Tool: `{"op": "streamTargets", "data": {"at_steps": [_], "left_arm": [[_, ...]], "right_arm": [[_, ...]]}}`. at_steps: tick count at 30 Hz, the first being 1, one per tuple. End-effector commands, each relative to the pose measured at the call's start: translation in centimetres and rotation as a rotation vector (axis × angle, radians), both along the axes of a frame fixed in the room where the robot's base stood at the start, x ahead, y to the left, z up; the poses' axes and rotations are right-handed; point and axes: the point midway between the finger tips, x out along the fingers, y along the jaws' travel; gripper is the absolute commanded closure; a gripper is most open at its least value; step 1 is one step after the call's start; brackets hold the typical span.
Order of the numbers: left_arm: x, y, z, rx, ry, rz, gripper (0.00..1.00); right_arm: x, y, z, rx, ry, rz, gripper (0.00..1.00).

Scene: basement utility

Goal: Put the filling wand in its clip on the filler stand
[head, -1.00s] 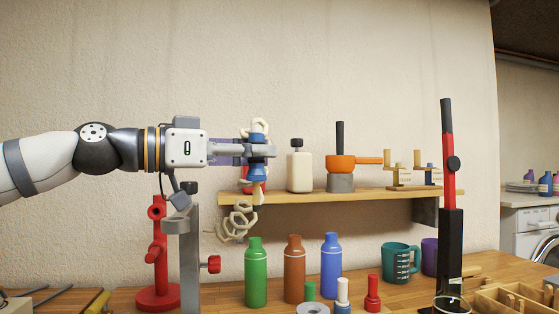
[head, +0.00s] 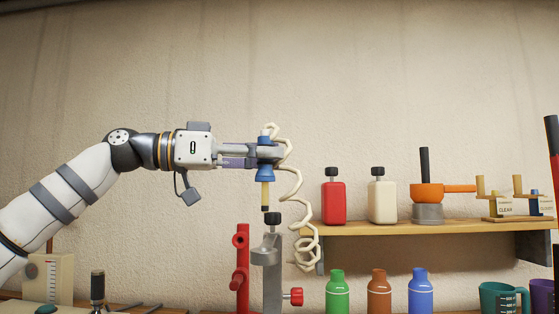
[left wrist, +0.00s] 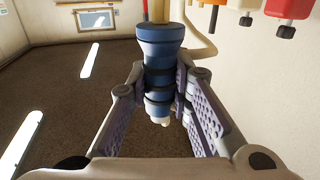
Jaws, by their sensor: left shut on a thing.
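My left gripper (head: 266,151) is shut on the filling wand (head: 265,173), a blue body with a tan tube and dark tip pointing down. The wand looks upright, and a cream coiled hose (head: 298,185) runs from its top down to the right. In the left wrist view the wand's blue body (left wrist: 160,65) sits between both finger pads. The grey filler stand (head: 272,280) has a black cap, a bracket like a clip on its left, and a red knob. The wand's tip shows just above the cap; their depth gap is unclear. My right gripper is out of view.
A red stand (head: 241,270) is close left of the grey one. A shelf (head: 400,228) at right holds a red bottle (head: 334,203), a cream bottle (head: 382,203) and an orange pan-like item (head: 440,190). Green, brown and blue bottles stand below. The wall above is clear.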

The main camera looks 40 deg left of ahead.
Motion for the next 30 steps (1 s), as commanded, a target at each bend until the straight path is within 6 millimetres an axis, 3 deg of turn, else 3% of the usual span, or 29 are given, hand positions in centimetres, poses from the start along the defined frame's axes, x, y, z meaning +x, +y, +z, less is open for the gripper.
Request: {"op": "streamTargets", "data": {"at_steps": [11, 22, 30], "left_arm": [[-0.1, 0.2, -0.1, -0.001, -0.001, 0.000, 1.00], [-0.1, 0.2, -3.9, 0.000, -0.003, 0.001, 1.00], [-0.1, 0.1, -4.8, 0.002, -0.003, 0.001, 1.00]], "right_arm": [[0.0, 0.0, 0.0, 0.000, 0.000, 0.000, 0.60], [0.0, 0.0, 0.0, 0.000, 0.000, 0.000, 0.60], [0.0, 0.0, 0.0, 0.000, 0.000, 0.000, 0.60]]}}
